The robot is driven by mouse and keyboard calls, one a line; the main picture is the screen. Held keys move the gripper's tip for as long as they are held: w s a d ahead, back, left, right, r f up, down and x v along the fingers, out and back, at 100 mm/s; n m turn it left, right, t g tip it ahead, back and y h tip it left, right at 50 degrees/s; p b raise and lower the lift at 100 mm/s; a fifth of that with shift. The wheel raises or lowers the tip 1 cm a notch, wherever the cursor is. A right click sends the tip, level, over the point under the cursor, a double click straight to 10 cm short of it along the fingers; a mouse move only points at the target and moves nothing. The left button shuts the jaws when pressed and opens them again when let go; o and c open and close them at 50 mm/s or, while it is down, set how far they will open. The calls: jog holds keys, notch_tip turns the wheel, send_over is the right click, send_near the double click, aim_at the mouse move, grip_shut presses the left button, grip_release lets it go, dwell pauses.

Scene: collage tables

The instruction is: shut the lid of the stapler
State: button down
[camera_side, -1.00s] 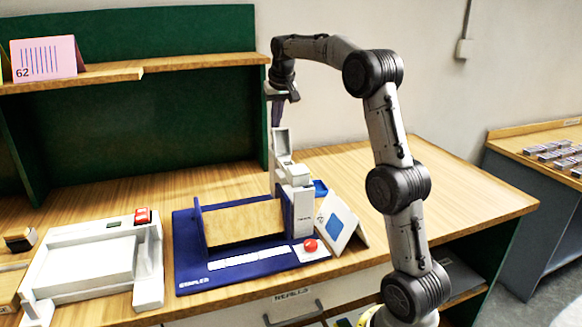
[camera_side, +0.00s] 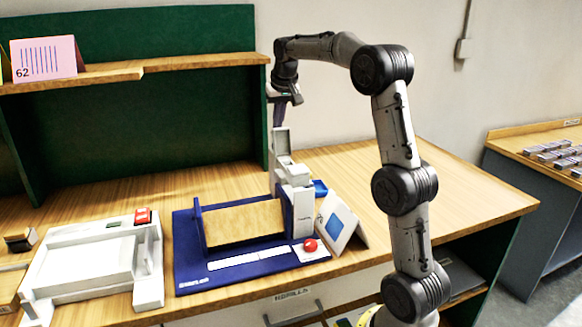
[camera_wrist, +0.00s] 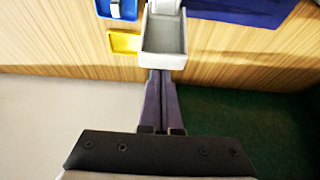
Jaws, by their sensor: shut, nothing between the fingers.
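The stapler (camera_side: 292,185) is a white upright device at the right end of a blue base. Its lid (camera_side: 281,141) stands raised and open at the back. In the wrist view the pale grey, hollow lid (camera_wrist: 165,36) is just beyond my fingertips. My gripper (camera_side: 278,122) is shut and empty, pointing down right by the top of the lid. Its purple fingers (camera_wrist: 160,76) lie side by side in the wrist view, and their tips meet the lid's near edge there. I cannot tell whether they touch it.
The blue base (camera_side: 188,255) carries a tilted wooden board (camera_side: 243,222) and a red button (camera_side: 310,245). A tent card (camera_side: 341,221) stands to its right. A white tray device (camera_side: 95,262) is on the left. A green shelf (camera_side: 150,130) rises behind.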

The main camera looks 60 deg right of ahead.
jog(key=shift+s+a+r, duration=0.15)
jog(key=shift+s+a, duration=0.85)
jog(key=shift+s+a+r, duration=0.1)
jog(key=shift+s+a, duration=0.9)
jog(key=shift+r, duration=0.1)
jog(key=shift+r, duration=2.45)
jog(key=shift+a, duration=0.1)
